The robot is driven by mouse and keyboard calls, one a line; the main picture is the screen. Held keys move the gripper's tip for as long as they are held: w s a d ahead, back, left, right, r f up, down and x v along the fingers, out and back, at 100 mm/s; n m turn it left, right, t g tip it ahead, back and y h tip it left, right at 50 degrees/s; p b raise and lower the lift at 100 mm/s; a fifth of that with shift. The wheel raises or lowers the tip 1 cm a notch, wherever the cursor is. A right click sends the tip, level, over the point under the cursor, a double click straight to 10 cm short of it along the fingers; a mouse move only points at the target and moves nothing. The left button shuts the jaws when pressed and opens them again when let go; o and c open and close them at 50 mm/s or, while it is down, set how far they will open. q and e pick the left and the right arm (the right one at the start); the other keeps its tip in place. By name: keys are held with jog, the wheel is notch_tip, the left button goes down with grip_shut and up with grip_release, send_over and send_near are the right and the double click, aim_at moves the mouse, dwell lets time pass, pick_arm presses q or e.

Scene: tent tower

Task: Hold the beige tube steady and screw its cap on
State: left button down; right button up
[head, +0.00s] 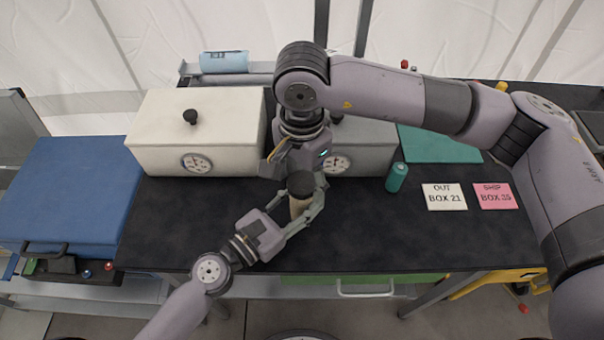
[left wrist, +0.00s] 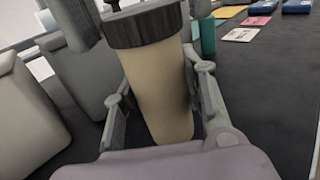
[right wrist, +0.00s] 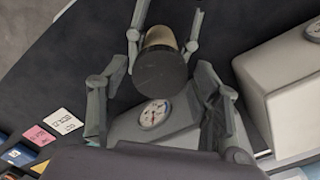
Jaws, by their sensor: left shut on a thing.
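The beige tube (left wrist: 160,95) stands roughly upright between the fingers of my left gripper (head: 301,206), which is shut on it above the dark table. The dark ribbed cap (left wrist: 145,27) sits at the tube's top in the left wrist view. Whether it is threaded down cannot be told. My right gripper (right wrist: 160,68) comes from above, its fingers spread on either side of the cap (right wrist: 160,72), with gaps visible in the right wrist view. In the head view the cap (head: 300,184) is just below the right gripper, and the tube shows below it.
A cream box (head: 160,155) with a dial and a grey box (head: 370,158) stand behind the grippers. A teal cylinder (head: 397,178) and two label cards (head: 444,197) (head: 494,196) are to the right. The table front is clear.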

jog(key=c, duration=1.1)
jog(key=shift+o, duration=0.2)
jog(key=m, duration=0.8)
jog(key=o, duration=1.4)
notch_tip(320, 180, up, 12)
